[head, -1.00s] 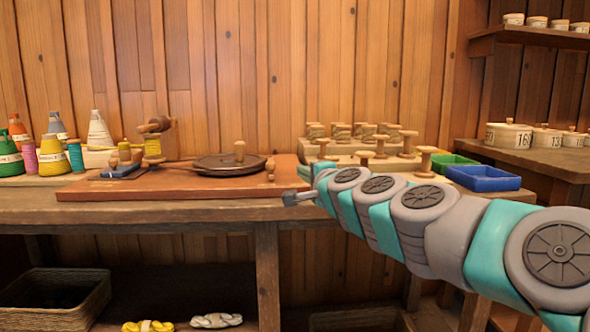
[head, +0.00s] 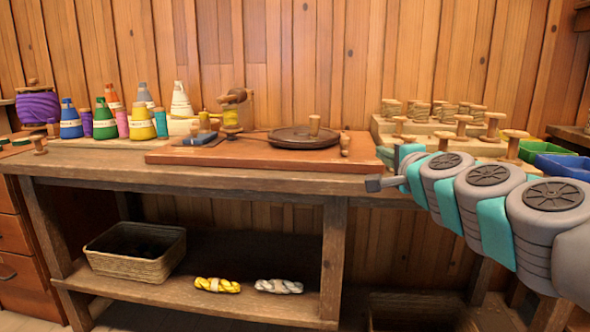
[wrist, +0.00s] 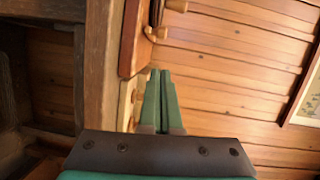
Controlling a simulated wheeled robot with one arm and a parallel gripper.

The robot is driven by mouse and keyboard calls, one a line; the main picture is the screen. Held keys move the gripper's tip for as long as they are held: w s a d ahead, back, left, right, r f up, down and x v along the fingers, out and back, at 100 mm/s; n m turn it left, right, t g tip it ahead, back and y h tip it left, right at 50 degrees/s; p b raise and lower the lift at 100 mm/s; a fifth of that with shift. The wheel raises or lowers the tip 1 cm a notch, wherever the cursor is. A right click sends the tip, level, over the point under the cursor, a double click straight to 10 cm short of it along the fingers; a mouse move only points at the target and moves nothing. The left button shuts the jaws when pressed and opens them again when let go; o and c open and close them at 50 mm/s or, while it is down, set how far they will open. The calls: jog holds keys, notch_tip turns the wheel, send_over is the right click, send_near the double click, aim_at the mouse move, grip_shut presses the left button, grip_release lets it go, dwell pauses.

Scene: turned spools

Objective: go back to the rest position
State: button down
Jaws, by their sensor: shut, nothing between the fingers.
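My gripper (head: 374,184) is at the end of my grey and teal arm, in front of the workbench edge at the right of the head view. It is shut and empty. In the wrist view its green fingers (wrist: 161,102) lie together, pointing at the bench and the plank wall. Nothing is held between them. My arm reaches in from the right and hides part of the bench's right end.
The workbench (head: 255,180) carries a red-brown board (head: 250,155) with a round dark disc, several thread cones and a rack of wooden spools (head: 463,125). Green (head: 540,150) and blue (head: 565,166) trays sit at right. A basket (head: 135,250) and two skeins lie on the shelf below.

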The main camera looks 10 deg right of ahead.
jog(key=s+a+f+n+g+y+p, duration=0.1)
jog(key=s+a+f+n+g+y, duration=0.15)
jog(key=a, duration=0.35)
jog(key=s+a+f+n+g+y+p, duration=0.1)
jog(key=a+f+n+y, duration=0.1)
jog(key=a+f+n, duration=0.3)
jog(key=s+a+f+n+g+p, duration=0.1)
jog(key=s+a+f+n+g, duration=0.45)
jog(key=s+a+f, duration=0.4)
jog(key=s+d+f+n+g+h+p, duration=0.1)
jog(key=s+d+f+g, duration=0.2)
jog(key=s, duration=0.5)
jog(key=s+d+f+n+g+h+p, duration=0.1)
jog(key=s+d+f+g+h, duration=0.1)
jog(key=s, duration=0.6)
jog(key=s+d+f+n+g+h+p, duration=0.1)
jog(key=s+d+f+n+g, duration=0.1)
jog(key=s+f+g, duration=0.3)
jog(key=s+d, duration=0.1)
jog(key=s, duration=0.3)
jog(key=shift+d+f, duration=0.3)
jog(key=shift+d, duration=0.1)
jog(key=c, duration=1.6)
grip_release()
jog(key=shift+h, duration=0.25)
